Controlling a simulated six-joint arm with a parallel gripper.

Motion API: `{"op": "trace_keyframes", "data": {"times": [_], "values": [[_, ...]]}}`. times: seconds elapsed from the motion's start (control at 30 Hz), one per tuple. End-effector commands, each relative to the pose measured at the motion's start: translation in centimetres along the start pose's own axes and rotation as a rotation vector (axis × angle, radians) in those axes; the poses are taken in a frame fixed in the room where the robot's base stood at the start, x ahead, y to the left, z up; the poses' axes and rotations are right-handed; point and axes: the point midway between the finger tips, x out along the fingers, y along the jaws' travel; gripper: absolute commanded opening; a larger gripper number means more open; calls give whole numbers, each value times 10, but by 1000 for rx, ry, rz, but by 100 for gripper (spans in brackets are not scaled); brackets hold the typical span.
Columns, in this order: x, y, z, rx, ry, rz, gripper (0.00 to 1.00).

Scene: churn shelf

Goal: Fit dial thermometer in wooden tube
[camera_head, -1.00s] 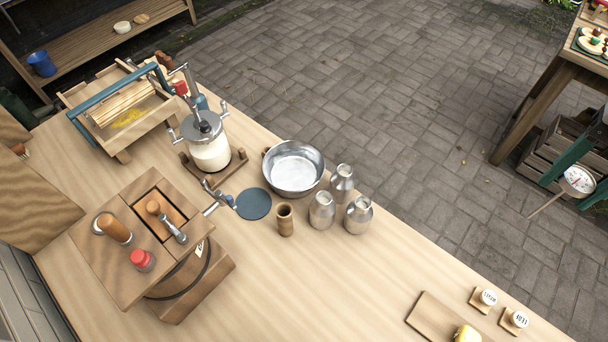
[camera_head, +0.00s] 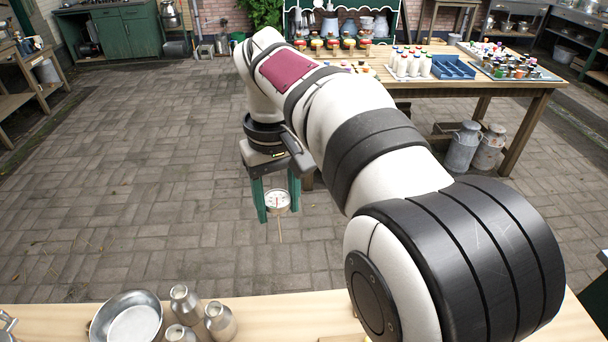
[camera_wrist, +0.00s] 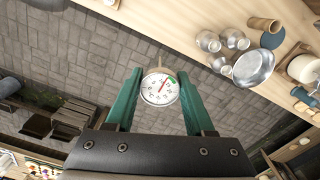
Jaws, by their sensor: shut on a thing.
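My gripper (camera_head: 277,198) has two green fingers and is shut on the dial thermometer (camera_head: 277,203). The thermometer has a round white dial with a red pointer, and its thin stem hangs down, slightly tilted, over the paved floor beyond the bench. In the wrist view the dial (camera_wrist: 160,88) sits between the fingertips of my gripper (camera_wrist: 160,76), its stem pointing away. The brown wooden tube (camera_wrist: 262,24) stands on the bench at the upper right of the wrist view, well apart from the thermometer. It is outside the head view now.
Steel bottles (camera_head: 220,321) and a metal basin (camera_head: 133,323) stand on the light bench at the lower left. My arm hides much of the right side. A far table (camera_head: 470,85) holds bottles and a blue crate. The air over the paving left of my gripper is clear.

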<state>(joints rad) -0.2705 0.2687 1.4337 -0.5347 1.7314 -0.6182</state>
Motion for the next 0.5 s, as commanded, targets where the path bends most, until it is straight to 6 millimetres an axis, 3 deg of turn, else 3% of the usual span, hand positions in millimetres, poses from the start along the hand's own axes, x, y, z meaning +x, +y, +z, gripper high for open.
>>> {"op": "trace_keyframes", "data": {"times": [0.17,0.3,0.4,0.5], "values": [[23,-103,-3,-345,-2,1,17],[43,-192,17,-644,-1,1,17],[54,-242,39,-819,1,-1,17],[63,-276,58,-943,2,-2,17]]}}
